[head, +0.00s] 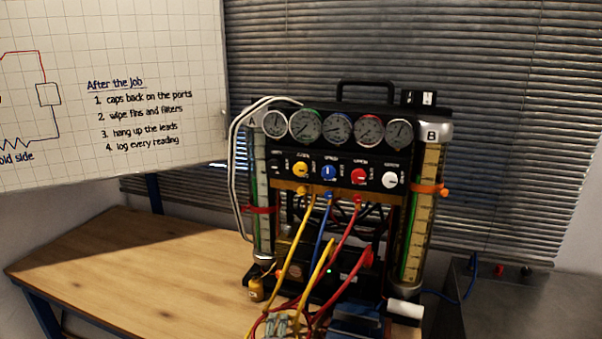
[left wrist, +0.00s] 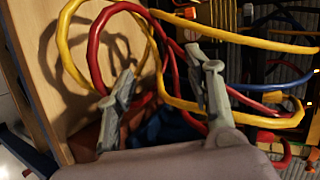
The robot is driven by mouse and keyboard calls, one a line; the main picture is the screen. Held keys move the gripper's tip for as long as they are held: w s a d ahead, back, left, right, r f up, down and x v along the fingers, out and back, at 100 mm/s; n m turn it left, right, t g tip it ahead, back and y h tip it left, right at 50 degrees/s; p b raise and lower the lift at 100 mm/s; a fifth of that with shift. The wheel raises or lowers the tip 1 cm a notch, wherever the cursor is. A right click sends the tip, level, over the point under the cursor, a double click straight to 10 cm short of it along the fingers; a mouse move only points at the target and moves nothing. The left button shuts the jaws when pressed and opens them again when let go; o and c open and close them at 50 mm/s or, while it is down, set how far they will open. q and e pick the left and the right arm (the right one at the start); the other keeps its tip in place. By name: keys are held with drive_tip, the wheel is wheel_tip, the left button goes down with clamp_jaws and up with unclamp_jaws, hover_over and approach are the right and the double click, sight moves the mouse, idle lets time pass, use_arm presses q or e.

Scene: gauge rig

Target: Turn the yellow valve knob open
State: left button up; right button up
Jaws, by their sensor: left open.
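The yellow valve knob (head: 300,170) is on the black front panel of the gauge rig, below the round gauges. It sits left of the blue knob (head: 328,172). Its pointer is too small to read. My left gripper (head: 276,325) is at the bottom edge of the head view, well below the knob, among the hoses. In the left wrist view my left gripper (left wrist: 164,82) has its two grey fingers spread apart, with hoses showing between and around them. I cannot make out the yellow knob in that view. My right gripper is in neither view.
Yellow (head: 296,240), blue and red hoses (head: 340,250) hang from the panel in front of the rig. A red knob (head: 359,176) and white knob (head: 390,180) are further right. The wooden table (head: 130,265) is clear at left. A whiteboard (head: 150,65) hangs behind.

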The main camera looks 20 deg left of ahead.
use_arm(q)
drive_tip(key=w+r+m+t, duration=0.2)
drive_tip(key=r, duration=0.4)
drive_tip(key=w+r+m+t, duration=0.2)
drive_tip(key=w+r, duration=0.1)
drive_tip(key=r, duration=0.4)
drive_tip(key=m+t+y, duration=0.2)
drive_tip(key=m+t, duration=0.2)
drive_tip(key=m, duration=0.1)
approach(300, 171)
drive_tip(key=p+x, duration=0.4)
drive_tip(key=x, duration=0.4)
drive_tip(key=shift+w+r, duration=0.1)
drive_tip(key=shift+w, duration=0.05)
drive_tip(key=shift+w+a+r, duration=0.1)
drive_tip(key=shift+w+a, duration=0.1)
drive_tip(key=shift+w, duration=0.35)
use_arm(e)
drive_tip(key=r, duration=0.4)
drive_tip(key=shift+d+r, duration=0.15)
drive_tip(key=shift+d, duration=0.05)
use_arm(q)
drive_tip(key=shift+c, duration=0.2)
clamp_jaws()
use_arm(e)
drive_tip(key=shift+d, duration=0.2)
